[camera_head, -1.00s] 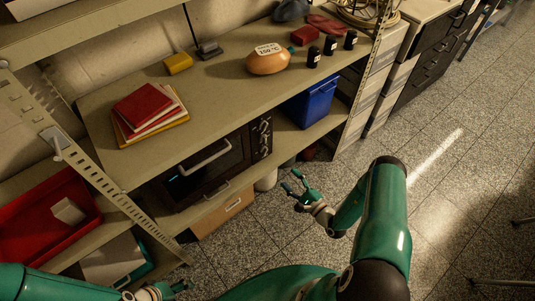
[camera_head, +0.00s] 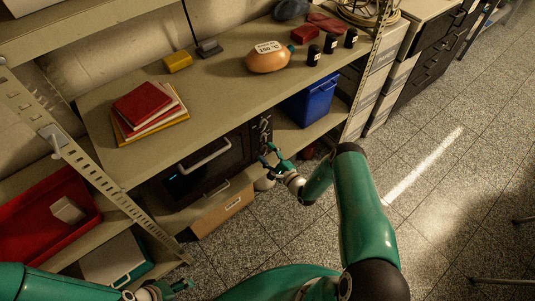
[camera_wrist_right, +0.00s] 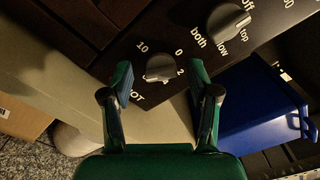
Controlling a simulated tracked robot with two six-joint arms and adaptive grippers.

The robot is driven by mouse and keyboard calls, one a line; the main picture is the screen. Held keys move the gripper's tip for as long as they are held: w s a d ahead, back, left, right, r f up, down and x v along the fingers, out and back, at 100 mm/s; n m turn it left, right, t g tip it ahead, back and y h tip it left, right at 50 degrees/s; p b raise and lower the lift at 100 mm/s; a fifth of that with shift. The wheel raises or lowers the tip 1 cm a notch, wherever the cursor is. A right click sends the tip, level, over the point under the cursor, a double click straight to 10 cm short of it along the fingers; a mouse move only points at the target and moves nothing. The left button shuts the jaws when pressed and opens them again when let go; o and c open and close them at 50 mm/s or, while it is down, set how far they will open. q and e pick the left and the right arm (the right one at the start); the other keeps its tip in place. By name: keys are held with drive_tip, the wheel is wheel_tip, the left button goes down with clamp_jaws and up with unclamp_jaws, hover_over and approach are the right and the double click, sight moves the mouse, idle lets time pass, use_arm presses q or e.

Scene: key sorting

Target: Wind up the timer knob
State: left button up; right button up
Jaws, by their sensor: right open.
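The dark toaster oven (camera_head: 215,178) sits on the lower shelf, with its control panel (camera_head: 264,130) at its right end. In the right wrist view, the timer knob (camera_wrist_right: 160,68) is a round grey knob with numbers such as 10, 0 and 2 around it. My right gripper (camera_head: 268,151) is open in front of the panel. In the wrist view its fingertips (camera_wrist_right: 160,76) lie on either side of the timer knob; contact is not visible. A second knob (camera_wrist_right: 229,21), marked off, both, low and top, is up and right. My left gripper (camera_head: 172,289) is at the bottom left edge.
A blue bin (camera_head: 311,100) stands right of the oven on the same shelf. A cardboard box (camera_head: 222,209) is below the oven. The shelf above holds books (camera_head: 150,112), an orange-brown rounded object (camera_head: 268,58) and black canisters (camera_head: 331,44). Open floor lies to the right.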

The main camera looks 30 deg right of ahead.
drive_tip(key=c, duration=1.1)
drive_tip(key=shift+s+a+f, duration=0.1)
idle(0.6)
